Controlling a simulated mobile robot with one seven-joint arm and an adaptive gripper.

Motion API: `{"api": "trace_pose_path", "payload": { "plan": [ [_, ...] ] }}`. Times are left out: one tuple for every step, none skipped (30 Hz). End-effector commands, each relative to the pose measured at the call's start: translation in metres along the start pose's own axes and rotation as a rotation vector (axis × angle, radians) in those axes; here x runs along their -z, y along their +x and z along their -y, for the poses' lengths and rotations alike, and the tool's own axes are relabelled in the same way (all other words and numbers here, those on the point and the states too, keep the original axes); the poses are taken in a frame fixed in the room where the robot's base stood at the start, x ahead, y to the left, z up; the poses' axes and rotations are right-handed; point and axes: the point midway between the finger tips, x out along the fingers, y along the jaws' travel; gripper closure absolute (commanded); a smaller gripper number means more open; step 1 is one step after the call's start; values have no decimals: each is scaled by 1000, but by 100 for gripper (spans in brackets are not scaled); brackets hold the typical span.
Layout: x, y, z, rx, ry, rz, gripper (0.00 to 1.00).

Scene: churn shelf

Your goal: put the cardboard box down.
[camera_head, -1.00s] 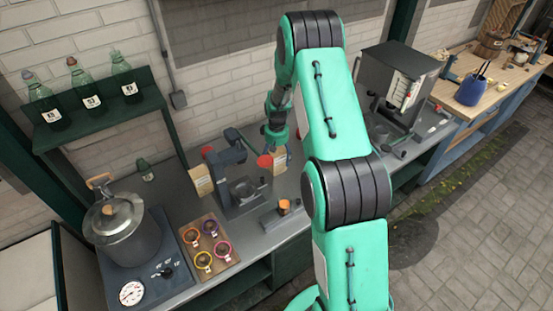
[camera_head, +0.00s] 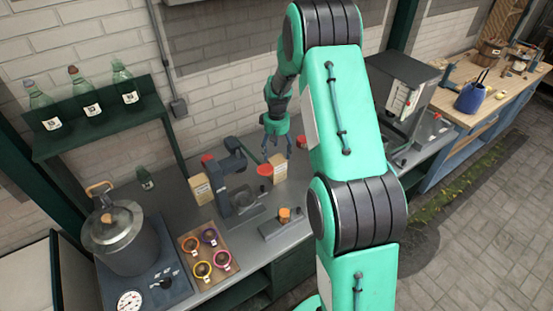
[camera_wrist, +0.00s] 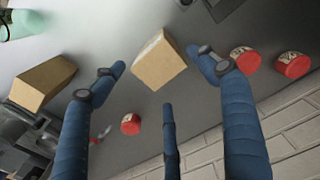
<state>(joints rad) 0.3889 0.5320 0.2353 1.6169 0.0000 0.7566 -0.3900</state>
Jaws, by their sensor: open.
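A tan cardboard box (camera_head: 278,168) stands on the grey counter beside a red-lidded item, below my gripper (camera_head: 276,146) in the head view. In the wrist view this box (camera_wrist: 159,61) sits beyond and between my spread blue fingers, apparently clear of them. My gripper is open and empty. A second, similar cardboard box (camera_head: 200,188) stands further left on the counter, left of the grey machine. It also shows at the left of the wrist view (camera_wrist: 42,82).
Red-lidded items (camera_head: 265,170) stand close to the box; in the wrist view two red tins (camera_wrist: 292,65) lie right of it. A grey machine (camera_head: 236,185), a tray of coloured rings (camera_head: 208,252) and a metal pot (camera_head: 122,238) occupy the left counter. A brick wall rises behind.

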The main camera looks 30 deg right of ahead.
Motion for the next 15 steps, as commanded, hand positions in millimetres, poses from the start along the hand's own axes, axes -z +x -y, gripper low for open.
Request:
{"api": "trace_pose_path", "payload": {
  "plan": [
    [0, -6, 0, 0, 0, 0, 26],
    [0, -10, 0, 0, 0, -1, 26],
    [0, -13, 0, 0, 0, -1, 26],
    [0, -15, 0, 0, 0, -1, 26],
    [0, -17, 0, 0, 0, -1, 26],
    [0, -19, 0, 0, 0, 0, 26],
    [0, -20, 0, 0, 0, 0, 26],
    [0, -21, 0, 0, 0, 1, 26],
    [0, -21, 0, 0, 0, 1, 26],
    [0, -22, 0, 0, 0, 1, 26],
    [0, -22, 0, 0, 0, 1, 26],
    [0, -22, 0, 0, 0, 1, 26],
    [0, -22, 0, 0, 0, 1, 26],
    [0, -22, 0, 0, 0, 1, 26],
    [0, -22, 0, 0, 0, 1, 26]
  ]
}}
